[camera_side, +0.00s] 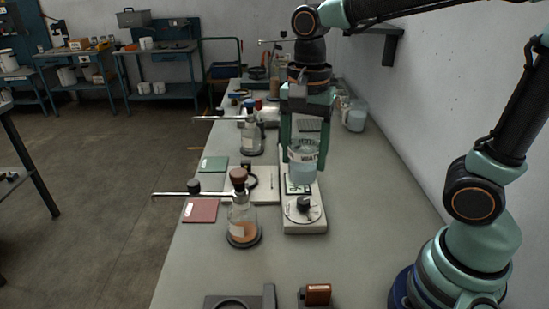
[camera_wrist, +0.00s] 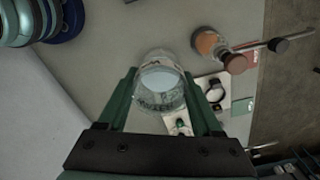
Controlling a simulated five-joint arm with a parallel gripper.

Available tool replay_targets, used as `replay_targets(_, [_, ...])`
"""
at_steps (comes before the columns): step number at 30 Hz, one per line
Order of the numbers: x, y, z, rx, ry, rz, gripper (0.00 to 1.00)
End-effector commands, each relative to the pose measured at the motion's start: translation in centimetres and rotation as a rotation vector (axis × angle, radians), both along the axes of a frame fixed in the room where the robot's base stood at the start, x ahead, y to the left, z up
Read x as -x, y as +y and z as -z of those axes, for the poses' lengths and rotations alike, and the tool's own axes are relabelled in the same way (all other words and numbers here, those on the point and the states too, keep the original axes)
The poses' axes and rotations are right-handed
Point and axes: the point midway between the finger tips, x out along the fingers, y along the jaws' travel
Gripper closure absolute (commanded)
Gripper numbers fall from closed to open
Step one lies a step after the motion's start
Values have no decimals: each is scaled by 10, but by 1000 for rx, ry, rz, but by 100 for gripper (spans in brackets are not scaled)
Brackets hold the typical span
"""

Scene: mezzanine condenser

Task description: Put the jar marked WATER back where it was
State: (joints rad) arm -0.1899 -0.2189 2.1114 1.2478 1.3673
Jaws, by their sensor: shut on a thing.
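My gripper (camera_side: 308,140) is shut on a clear jar (camera_side: 302,168) with a pale liquid and a label that seems to read WATER. In the wrist view the jar (camera_wrist: 160,88) sits between the fingers of my gripper (camera_wrist: 163,82), with the pale liquid visible inside. Its former place is not marked in view.
A stoppered flask of orange matter (camera_side: 242,232) stands left of the instrument, another flask (camera_side: 251,140) behind. Rods stick out left from both. A pale jar (camera_side: 355,118) stands by the wall. Red (camera_side: 201,210) and green (camera_side: 214,164) pads lie left. The bench's right side is clear.

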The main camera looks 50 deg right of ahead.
Motion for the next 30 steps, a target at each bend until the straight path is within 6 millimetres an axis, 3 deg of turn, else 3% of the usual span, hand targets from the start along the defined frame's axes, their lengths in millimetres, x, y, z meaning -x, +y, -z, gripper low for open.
replay_targets(7, [8, 0, 26, 2, 7, 0, 100])
replay_targets(24, [9, 0, 151, 1, 8, 0, 100])
replay_targets(30, [7, 0, 165, 1, 2, 0, 100])
